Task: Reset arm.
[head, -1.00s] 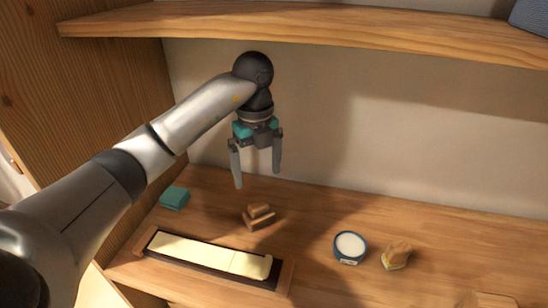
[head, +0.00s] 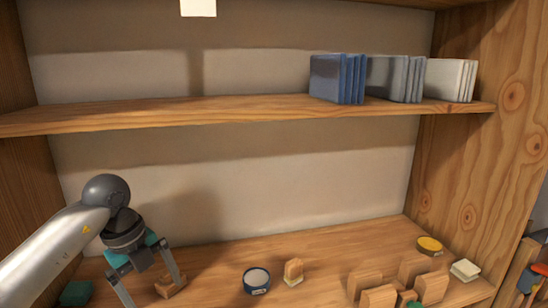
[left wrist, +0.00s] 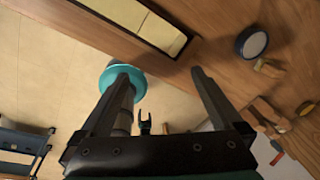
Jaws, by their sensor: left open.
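My left gripper (head: 148,288) is at the lower left of the head view, pointing down, with its two fingers spread and nothing between them. In the left wrist view the open fingers (left wrist: 158,75) reach over pale tiled floor, beside the wooden lower shelf's edge. Behind the gripper in the head view is a small brown wooden block piece (head: 171,284). A cream strip in a dark tray (left wrist: 163,33) shows at the top of the left wrist view; in the head view it is out of frame. My right gripper is in neither view.
On the lower shelf (head: 225,262) stand a teal block (head: 76,293), a round blue-rimmed tin (head: 256,280), a brush-like block (head: 293,271), several wooden blocks (head: 365,281) and a yellow tin (head: 429,244). The upper shelf (head: 200,112) holds blue books (head: 337,79) and grey books (head: 396,77).

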